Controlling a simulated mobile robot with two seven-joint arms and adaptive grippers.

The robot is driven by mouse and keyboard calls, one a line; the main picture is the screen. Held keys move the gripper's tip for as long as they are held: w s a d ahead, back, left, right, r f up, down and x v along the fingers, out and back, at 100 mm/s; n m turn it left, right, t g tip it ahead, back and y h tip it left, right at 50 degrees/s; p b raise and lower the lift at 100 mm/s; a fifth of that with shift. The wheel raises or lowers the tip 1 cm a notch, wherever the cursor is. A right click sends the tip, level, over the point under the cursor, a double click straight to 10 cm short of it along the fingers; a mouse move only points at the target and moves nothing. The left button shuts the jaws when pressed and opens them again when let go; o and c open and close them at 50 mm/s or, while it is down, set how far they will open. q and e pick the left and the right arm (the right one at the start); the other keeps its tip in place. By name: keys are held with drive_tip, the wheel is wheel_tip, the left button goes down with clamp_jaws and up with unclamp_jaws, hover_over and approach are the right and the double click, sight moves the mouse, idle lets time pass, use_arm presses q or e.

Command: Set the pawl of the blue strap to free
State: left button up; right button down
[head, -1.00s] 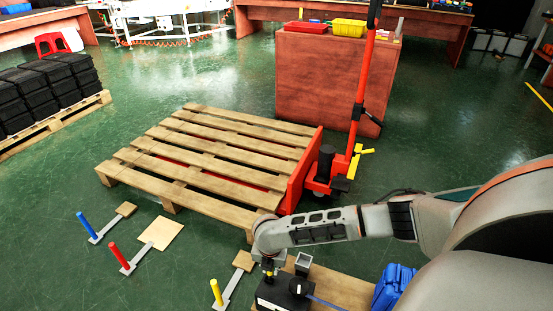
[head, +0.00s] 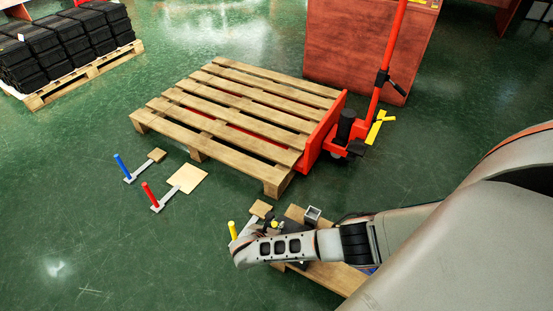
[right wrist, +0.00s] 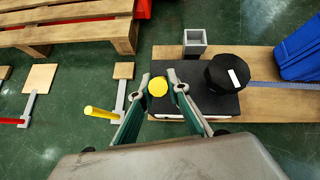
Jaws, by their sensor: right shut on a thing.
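A black ratchet box (right wrist: 208,98) lies on a wooden board and carries a round black drum (right wrist: 228,73) with a white mark on top. A thin blue-grey strap (right wrist: 262,85) runs from the drum to the right along the board. A round yellow knob (right wrist: 158,86) stands at the left end of the box; it also shows in the head view (head: 274,224). My right gripper (right wrist: 161,84) is shut on this knob, one finger on each side. In the head view my arm hides most of the box and drum. My left gripper is out of view.
A grey square tube (right wrist: 194,42) stands beside the box, and a blue crate (right wrist: 301,48) is at the board's right. Yellow (head: 232,230), red (head: 149,195) and blue (head: 122,166) posts stand on the left. A wooden pallet (head: 215,112) with a red pallet jack (head: 326,140) is behind.

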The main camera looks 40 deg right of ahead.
drive_tip(key=shift+s+a+f, duration=0.1)
drive_tip(key=shift+s+f, duration=0.05)
drive_tip(key=shift+f, duration=0.05)
idle(0.3)
drive_tip(key=c, duration=1.9)
unclamp_jaws()
drive_tip(key=shift+r, duration=0.1)
drive_tip(key=v, duration=1.2)
drive_tip(key=shift+f, duration=0.2)
